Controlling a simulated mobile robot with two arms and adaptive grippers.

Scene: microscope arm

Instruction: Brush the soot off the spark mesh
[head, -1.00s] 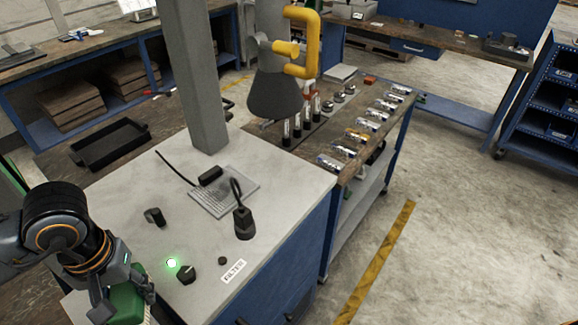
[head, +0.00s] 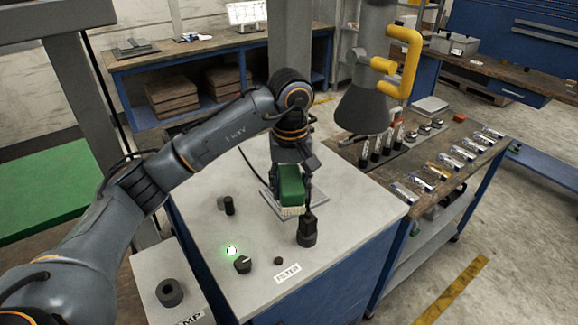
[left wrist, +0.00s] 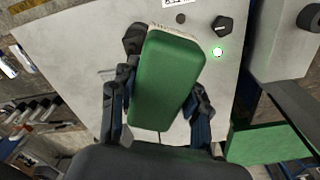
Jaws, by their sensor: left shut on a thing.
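My left gripper (head: 292,165) is shut on the green brush (head: 290,189) and holds it over the grey cabinet top, bristles down. The brush's green back also fills the middle of the left wrist view (left wrist: 165,80), between the two fingers. The spark mesh (head: 268,198) lies flat on the cabinet top under the brush. My right gripper is not in view.
A black upright fitting (head: 307,235) stands close to the right of the brush. A black knob (head: 242,265), a glowing green light (head: 231,250) and a FILTER label (head: 287,272) are near the front. A yellow-handled hood (head: 362,108) hangs behind, to the right.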

